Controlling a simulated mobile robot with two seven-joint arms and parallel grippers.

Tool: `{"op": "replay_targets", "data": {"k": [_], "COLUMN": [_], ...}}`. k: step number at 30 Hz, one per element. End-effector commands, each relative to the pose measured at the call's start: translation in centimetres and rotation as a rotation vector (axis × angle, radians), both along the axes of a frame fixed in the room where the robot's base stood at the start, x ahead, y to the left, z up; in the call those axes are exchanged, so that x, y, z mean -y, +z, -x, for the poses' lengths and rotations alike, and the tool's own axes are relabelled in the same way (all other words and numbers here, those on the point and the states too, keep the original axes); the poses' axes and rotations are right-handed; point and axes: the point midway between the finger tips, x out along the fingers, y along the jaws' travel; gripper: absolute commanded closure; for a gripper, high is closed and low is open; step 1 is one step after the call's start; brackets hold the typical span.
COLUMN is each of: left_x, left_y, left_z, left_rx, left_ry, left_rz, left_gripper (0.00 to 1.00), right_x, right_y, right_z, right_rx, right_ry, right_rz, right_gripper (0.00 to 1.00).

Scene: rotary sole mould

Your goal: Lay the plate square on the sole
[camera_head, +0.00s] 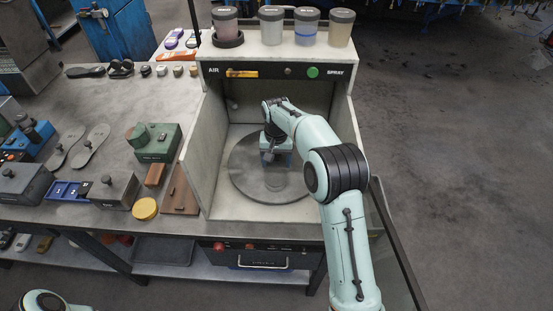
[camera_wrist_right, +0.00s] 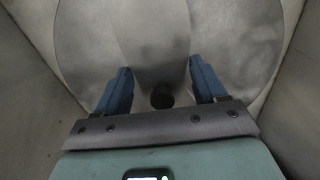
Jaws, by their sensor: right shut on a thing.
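My right gripper (camera_head: 275,160) is inside the spray booth, low over the round turntable (camera_head: 247,185). In the right wrist view its two blue fingers (camera_wrist_right: 162,90) stand on either side of a smooth grey piece with a dark round knob (camera_wrist_right: 162,97), which I take for the plate (camera_wrist_right: 153,52). The gripper is shut on it. I cannot make out a separate sole under it, nor whether the two touch or line up. In the head view my gripper and wrist mostly hide the piece. My left gripper is out of view.
The booth's left wall (camera_head: 205,140) and right wall stand close around my arm. Several lidded jars (camera_head: 271,27) stand on its top. On the bench to the left are a green block (camera_head: 153,142), a brown board (camera_head: 180,192), a yellow round tin (camera_head: 145,208) and grey soles (camera_head: 92,145).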

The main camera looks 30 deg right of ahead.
Motion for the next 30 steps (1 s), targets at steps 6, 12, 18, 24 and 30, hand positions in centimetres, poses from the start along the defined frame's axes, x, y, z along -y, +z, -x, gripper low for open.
{"op": "replay_targets", "data": {"k": [6,12,18,24,30], "left_x": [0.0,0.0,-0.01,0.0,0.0], "left_y": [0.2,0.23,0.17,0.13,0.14], "left_z": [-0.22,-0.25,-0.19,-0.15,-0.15], "left_rx": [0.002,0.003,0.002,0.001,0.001], "left_ry": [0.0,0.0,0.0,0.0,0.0], "left_rz": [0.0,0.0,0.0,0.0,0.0], "left_gripper": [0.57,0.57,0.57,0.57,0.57], "right_x": [-0.02,-0.01,-0.02,-0.03,-0.03], "right_y": [0.11,0.04,-0.2,-0.45,-0.48], "right_z": [0.01,0.04,0.06,0.04,0.04], "right_rx": [0.001,0.001,0.001,0.001,0.001], "right_ry": [0.0,0.0,0.0,0.0,0.0], "right_rz": [0.001,0.001,0.001,0.001,0.001], "right_gripper": [0.62,0.62,0.62,0.62,0.0]}}
